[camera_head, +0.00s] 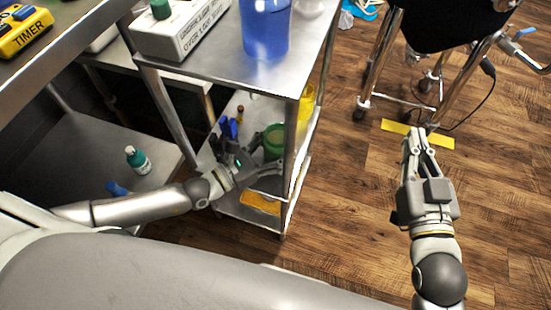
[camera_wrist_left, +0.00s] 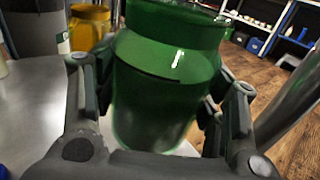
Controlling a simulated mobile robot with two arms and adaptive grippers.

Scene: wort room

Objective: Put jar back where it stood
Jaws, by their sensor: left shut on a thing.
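My left gripper (camera_head: 262,160) reaches in from the left and is shut on the jar. In the left wrist view the jar (camera_wrist_left: 165,85) stands roughly upright between the two fingers, with its wider rim above.
A yellow container (camera_head: 306,102) stands behind the jar. Blue-capped bottles (camera_head: 228,130) are left of it, and an orange-yellow item (camera_head: 260,202) lies near the front. A blue vessel (camera_head: 265,25) stands on the cart's top. The cart post (camera_head: 293,150) is close to my left gripper.

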